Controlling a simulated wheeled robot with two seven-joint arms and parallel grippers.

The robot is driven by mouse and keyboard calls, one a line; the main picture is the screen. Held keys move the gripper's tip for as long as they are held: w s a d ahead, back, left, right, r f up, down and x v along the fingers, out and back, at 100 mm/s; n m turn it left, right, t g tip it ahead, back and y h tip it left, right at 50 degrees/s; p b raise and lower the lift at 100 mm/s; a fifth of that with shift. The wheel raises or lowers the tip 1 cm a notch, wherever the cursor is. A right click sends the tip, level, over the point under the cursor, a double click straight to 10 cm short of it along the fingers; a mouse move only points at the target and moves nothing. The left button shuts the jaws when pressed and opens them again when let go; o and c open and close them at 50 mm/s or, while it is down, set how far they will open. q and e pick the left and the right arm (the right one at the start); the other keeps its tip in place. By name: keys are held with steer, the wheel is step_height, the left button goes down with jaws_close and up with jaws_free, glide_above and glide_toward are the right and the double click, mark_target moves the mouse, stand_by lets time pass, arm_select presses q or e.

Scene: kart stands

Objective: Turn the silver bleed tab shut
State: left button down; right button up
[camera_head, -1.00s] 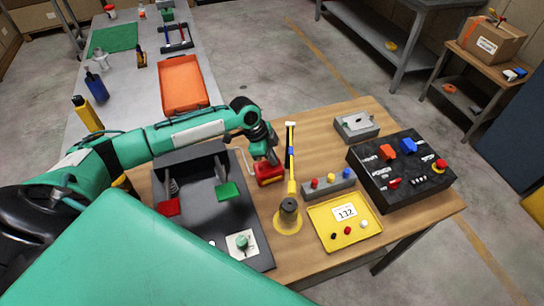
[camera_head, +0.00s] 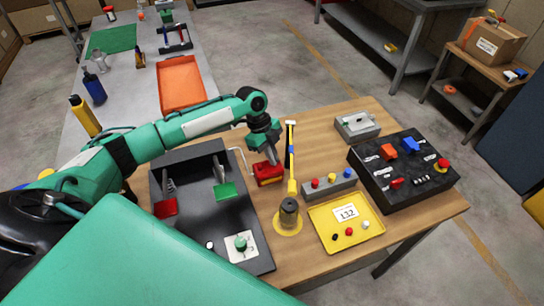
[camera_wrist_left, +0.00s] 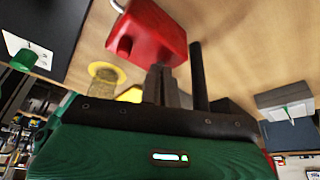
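I cannot make out the silver bleed tab for certain. A grey block (camera_head: 372,133) at the back of the wooden table has a small pale piece on top, too small to identify. My left gripper (camera_head: 268,158) is over the table at a red block with a bent silver rod (camera_head: 268,175). My right gripper is not in view.
A grey button strip (camera_head: 315,194), yellow tray (camera_head: 320,215) and black control box (camera_head: 410,200) fill the right side.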

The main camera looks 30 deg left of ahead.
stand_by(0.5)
arm_select(q)
steer(key=c, duration=1.6)
jaws_free()
steer(key=shift+c, duration=0.2)
steer(key=b+v, duration=0.3)
steer(key=v, duration=1.1)
steer(key=shift+b, duration=0.35)
steer(key=shift+o, duration=0.3)
steer(key=shift+d, duration=0.15)
